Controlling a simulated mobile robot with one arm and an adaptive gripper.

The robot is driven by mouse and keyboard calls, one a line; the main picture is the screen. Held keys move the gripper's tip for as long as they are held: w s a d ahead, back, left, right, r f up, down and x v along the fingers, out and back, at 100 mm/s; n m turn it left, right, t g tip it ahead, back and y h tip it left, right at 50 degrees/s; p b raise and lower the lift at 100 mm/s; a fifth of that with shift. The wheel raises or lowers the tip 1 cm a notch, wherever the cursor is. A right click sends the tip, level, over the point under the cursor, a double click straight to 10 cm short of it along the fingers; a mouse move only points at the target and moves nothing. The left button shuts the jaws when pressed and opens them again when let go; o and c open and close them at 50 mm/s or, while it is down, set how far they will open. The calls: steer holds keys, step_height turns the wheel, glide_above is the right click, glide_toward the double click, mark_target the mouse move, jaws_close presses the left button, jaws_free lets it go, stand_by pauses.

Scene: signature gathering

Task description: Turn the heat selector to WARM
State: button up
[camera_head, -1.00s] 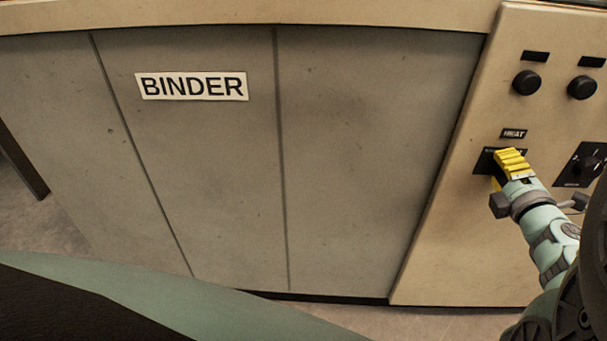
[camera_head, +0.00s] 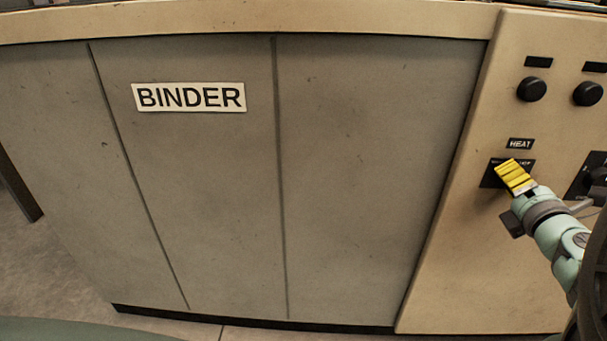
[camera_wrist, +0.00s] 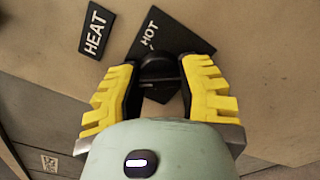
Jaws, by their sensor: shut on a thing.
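The heat selector is a black knob (camera_wrist: 158,72) on a black square plate (camera_wrist: 190,42) under a HEAT label (camera_wrist: 95,30). In the wrist view the plate's word HOT shows at its upper left; other markings are hidden, and I cannot read WARM. My gripper (camera_wrist: 157,80) has yellow-backed fingers shut on the knob, one on each side. In the head view my gripper (camera_head: 513,172) covers most of the plate (camera_head: 490,177) below the HEAT label (camera_head: 520,143), and the knob is hidden.
Two round black knobs (camera_head: 532,88) (camera_head: 587,93) sit above on the beige panel. Another dial (camera_head: 590,178) is just right of my gripper, partly cut off. Grey cabinet doors with a BINDER sign (camera_head: 189,97) fill the left.

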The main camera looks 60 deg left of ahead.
steer(key=shift+f, duration=0.15)
steer(key=o, duration=1.2)
steer(key=shift+s+d, duration=0.1)
steer(key=shift+v, duration=5.85)
steer(key=shift+o, duration=0.3)
